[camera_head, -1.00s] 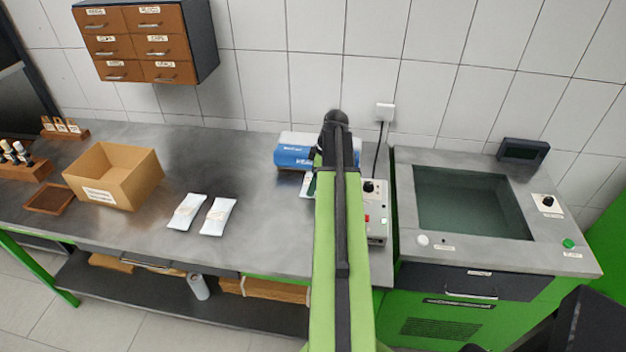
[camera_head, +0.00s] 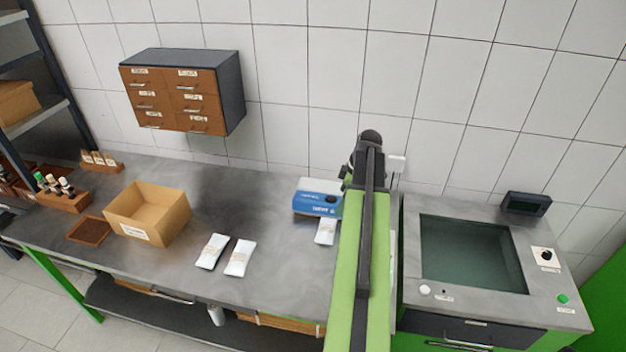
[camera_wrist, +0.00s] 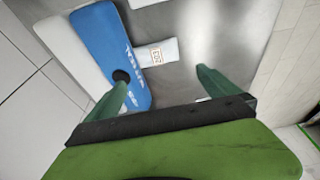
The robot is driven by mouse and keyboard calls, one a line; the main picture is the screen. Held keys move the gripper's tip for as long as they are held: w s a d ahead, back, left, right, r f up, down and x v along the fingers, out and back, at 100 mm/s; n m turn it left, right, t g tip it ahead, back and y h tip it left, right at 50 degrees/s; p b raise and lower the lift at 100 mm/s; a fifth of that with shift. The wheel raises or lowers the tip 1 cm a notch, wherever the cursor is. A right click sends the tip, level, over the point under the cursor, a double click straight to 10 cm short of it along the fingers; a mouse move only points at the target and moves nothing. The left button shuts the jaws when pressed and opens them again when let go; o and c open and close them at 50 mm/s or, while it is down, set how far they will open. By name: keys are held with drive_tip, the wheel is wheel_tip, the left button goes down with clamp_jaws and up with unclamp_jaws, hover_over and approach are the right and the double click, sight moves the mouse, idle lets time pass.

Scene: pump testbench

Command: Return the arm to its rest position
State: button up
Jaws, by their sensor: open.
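My green arm reaches up over the bench in the head view, and its black end hides part of the bench behind it. My gripper (camera_wrist: 160,90) shows in the wrist view with its two green fingers spread apart and nothing between them. A blue and white box (camera_head: 317,197) lies on the bench just left of my arm; it also shows in the wrist view (camera_wrist: 110,50), partly behind the left finger. A small white labelled packet (camera_head: 325,231) lies in front of the box and shows in the wrist view (camera_wrist: 157,53) beyond the fingers.
Two white packets (camera_head: 212,251) and an open cardboard box (camera_head: 148,213) stand on the grey bench (camera_head: 270,275). A drawer cabinet (camera_head: 183,92) hangs on the tiled wall. A test tank (camera_head: 474,254) with a dark basin is on the right. The bench between packets and arm is clear.

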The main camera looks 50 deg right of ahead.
drive_tip(key=w+a+f+n+g+b, duration=0.1)
drive_tip(key=w+a+f+n+b, duration=0.1)
drive_tip(key=w+a, duration=0.5)
drive_tip(key=w+a+f+n+b, duration=0.1)
drive_tip(key=w+a, duration=0.2)
drive_tip(key=a, duration=0.8)
drive_tip(key=w+a+f+n+g+b, duration=0.1)
drive_tip(key=w+a+f+n+b, duration=0.1)
drive_tip(key=w+a, duration=0.55)
drive_tip(key=s+a+f+m+b, duration=0.1)
drive_tip(key=s+a+m, duration=0.1)
drive_tip(key=a, duration=0.6)
drive_tip(key=s+a+f+m+h, duration=0.1)
drive_tip(key=s+a+m, duration=0.1)
drive_tip(key=a+m, duration=0.3)
drive_tip(key=s+a+f+m+b, duration=0.1)
drive_tip(key=s+a+m, duration=0.2)
drive_tip(key=a, duration=0.8)
drive_tip(key=shift+a+f+m+g+h+b, duration=0.3)
drive_tip(key=shift+m+g+b, duration=0.1)
drive_tip(key=shift+m, duration=0.3)
